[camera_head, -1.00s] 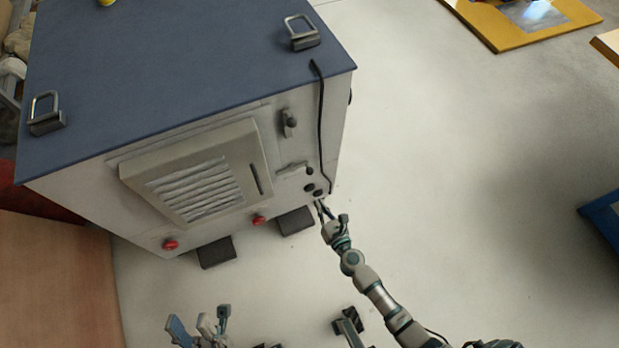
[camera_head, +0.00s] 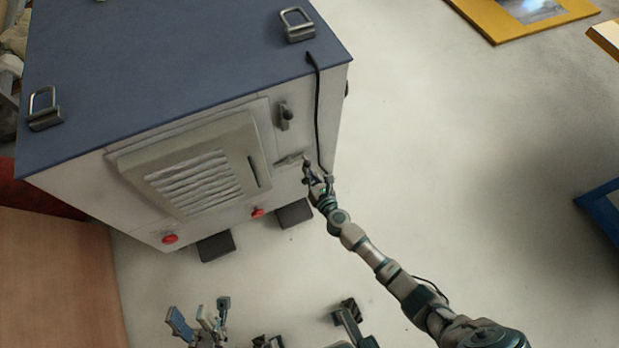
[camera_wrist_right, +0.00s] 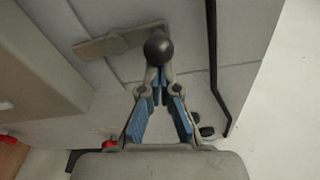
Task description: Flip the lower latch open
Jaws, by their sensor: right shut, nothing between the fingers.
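The lower latch (camera_head: 290,160) is a grey, roughly level handle on the front of the white cabinet, right of the louvred panel. In the right wrist view, the latch (camera_wrist_right: 105,42) runs to a black ball knob (camera_wrist_right: 158,48) at its right end. My right gripper (camera_head: 310,170) is at this end; in the wrist view its fingertips (camera_wrist_right: 158,85) are together and empty, just below the knob. I cannot tell whether they touch it. My left gripper (camera_head: 200,322) is low in the head view, away from the cabinet, with fingers spread.
An upper latch (camera_head: 286,117) sits above the lower one. A black cable (camera_head: 317,105) hangs down the cabinet front, close to the right gripper. Red knobs (camera_head: 257,212) and dark feet (camera_head: 294,213) are lower down.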

